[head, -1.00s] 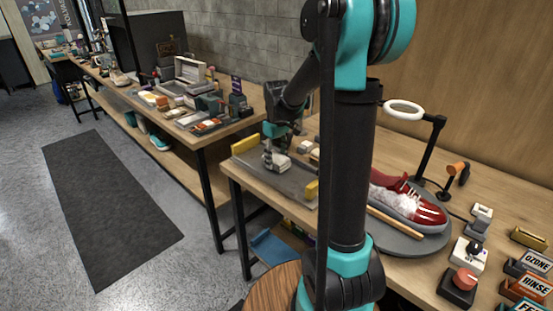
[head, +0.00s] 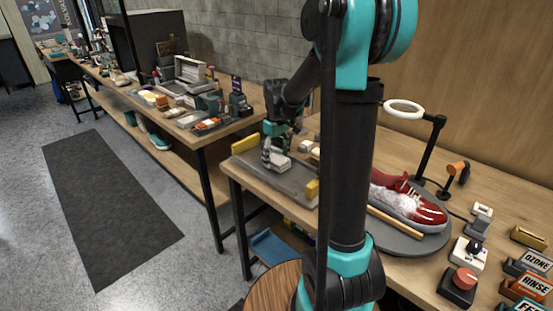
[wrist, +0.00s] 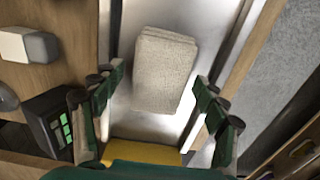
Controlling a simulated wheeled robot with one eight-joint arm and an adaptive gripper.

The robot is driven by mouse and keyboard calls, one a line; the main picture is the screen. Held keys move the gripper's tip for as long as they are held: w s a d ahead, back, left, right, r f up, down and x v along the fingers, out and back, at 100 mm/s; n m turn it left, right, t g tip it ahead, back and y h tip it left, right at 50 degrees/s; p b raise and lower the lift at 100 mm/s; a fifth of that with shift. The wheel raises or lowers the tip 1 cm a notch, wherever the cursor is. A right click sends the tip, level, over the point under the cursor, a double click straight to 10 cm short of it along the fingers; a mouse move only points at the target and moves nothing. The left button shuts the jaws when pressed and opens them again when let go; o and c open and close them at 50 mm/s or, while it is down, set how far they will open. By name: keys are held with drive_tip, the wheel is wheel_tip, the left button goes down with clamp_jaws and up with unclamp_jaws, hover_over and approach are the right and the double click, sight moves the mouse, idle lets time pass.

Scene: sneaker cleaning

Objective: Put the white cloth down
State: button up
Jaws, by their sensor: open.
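The white cloth (wrist: 165,70) is a folded, off-white block lying on a grey metal tray (wrist: 210,18) in the wrist view. In the head view the cloth (head: 279,161) shows small, just below my gripper (head: 270,152). In the wrist view my gripper (wrist: 155,105) is open, with its green and dark fingers apart on either side of the cloth's near end. A gap shows between each finger and the cloth. In the head view the tray (head: 290,184) has yellow blocks at its two ends.
A red shoe with white foam (head: 405,202) sits on a round grey turntable (head: 400,238) to the right. A ring lamp (head: 404,109) stands behind it. Buttons and labelled boxes (head: 530,285) are at the right front. A cluttered second table (head: 190,105) stands to the left.

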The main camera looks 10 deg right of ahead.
sight(277, 158)
wheel_tip(277, 158, up, 12)
drive_tip(key=shift+f, duration=0.25)
drive_tip(key=shift+s, duration=0.1)
